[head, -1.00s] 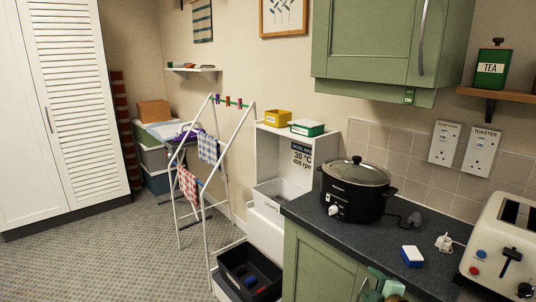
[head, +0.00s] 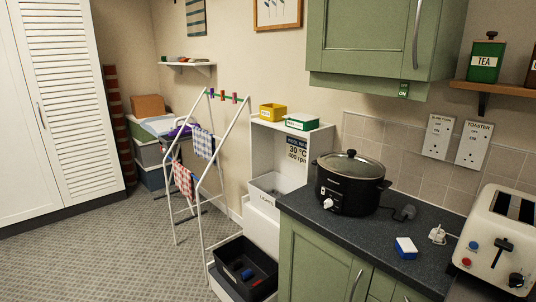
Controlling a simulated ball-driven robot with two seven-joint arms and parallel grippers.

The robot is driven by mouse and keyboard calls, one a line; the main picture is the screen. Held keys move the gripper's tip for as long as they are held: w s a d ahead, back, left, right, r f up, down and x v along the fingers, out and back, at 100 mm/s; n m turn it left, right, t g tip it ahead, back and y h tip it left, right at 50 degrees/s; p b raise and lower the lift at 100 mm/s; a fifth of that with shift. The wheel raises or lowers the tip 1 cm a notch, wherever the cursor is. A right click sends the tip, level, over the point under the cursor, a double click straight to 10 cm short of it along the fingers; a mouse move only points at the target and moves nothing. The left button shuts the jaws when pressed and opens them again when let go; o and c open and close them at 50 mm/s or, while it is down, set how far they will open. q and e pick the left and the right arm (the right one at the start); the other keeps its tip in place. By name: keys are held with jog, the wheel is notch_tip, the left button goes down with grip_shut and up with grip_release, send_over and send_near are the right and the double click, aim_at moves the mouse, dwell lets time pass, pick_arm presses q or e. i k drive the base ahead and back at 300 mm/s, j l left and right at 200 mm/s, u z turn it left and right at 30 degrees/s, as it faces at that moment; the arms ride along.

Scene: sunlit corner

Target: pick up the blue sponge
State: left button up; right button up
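The blue sponge (head: 406,248) lies on the dark countertop (head: 350,232). It is a small block with a blue top and a white side facing me, between the slow cooker and the toaster. Nothing covers it. Neither of my grippers shows in the head view now.
A black slow cooker (head: 350,183) stands left of the sponge. A white plug (head: 438,235) lies just right of it, and a cream toaster (head: 500,240) stands at the right edge. A drying rack (head: 204,170) and black crate (head: 246,268) are at left.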

aim_at(406, 249)
jog(key=i+z, duration=0.1)
jog(key=z, duration=0.7)
